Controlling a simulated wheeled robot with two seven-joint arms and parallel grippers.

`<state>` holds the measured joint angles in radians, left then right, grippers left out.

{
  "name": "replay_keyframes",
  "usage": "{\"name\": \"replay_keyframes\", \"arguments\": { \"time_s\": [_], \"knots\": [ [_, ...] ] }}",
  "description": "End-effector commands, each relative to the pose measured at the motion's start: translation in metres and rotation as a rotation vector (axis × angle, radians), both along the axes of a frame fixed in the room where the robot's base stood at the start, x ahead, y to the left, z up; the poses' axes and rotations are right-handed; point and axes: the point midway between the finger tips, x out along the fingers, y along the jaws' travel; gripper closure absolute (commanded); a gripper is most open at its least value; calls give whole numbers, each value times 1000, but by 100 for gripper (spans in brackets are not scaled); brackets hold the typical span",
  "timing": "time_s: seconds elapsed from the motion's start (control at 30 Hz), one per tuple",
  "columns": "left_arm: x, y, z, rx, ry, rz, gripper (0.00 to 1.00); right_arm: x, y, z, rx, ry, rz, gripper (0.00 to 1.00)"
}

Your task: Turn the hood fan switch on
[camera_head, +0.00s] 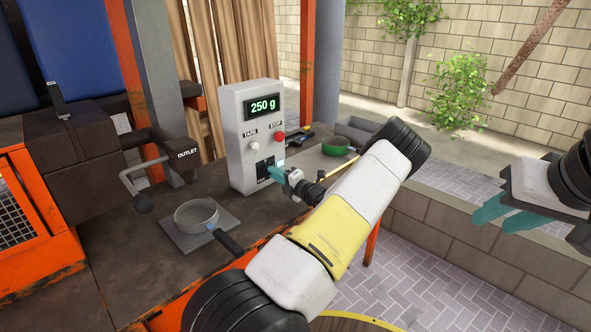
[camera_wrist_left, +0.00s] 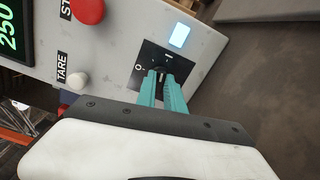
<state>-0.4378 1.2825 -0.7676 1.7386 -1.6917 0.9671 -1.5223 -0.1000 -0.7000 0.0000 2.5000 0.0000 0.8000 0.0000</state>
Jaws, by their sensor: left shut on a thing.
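The fan switch (camera_wrist_left: 157,68) is a black rotary switch plate marked 0 and 1 on the front of a grey control box (camera_head: 236,150). My left gripper (camera_head: 276,172) reaches the lower front of this box. In the left wrist view its teal fingers (camera_wrist_left: 166,88) are shut on the switch knob, hiding most of it, so its exact angle is hard to tell. A pale lit square (camera_wrist_left: 179,35) sits beside the plate. My right gripper (camera_head: 507,212) is open and empty, away from the box at the right.
The box has a display (camera_head: 264,106) reading 250 g, a red stop button (camera_head: 278,137) and a white tare button (camera_head: 254,146). A metal pan (camera_head: 197,214) stands on a plate to the left. A green bowl (camera_head: 337,148) lies behind my left arm. A machine with an outlet is at left.

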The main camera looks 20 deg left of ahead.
Motion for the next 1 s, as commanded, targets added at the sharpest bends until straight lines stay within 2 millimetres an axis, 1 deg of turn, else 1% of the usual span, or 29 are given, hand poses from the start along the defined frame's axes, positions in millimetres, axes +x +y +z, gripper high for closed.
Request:
{"name": "replay_keyframes", "arguments": {
  "time_s": [0.2,0.4,0.97,1.0],
  "knots": [
    [0,-1,-1,47,115,-2,100,0,0,0,0,0,0,66],
    [1,-1,-2,70,172,-2,100,0,0,0,0,0,0,66],
    [0,-1,-2,79,198,-3,100,0,0,0,0,0,0,66],
    [0,-1,-2,79,198,-3,80,0,0,0,0,0,0,66]
  ]
}}
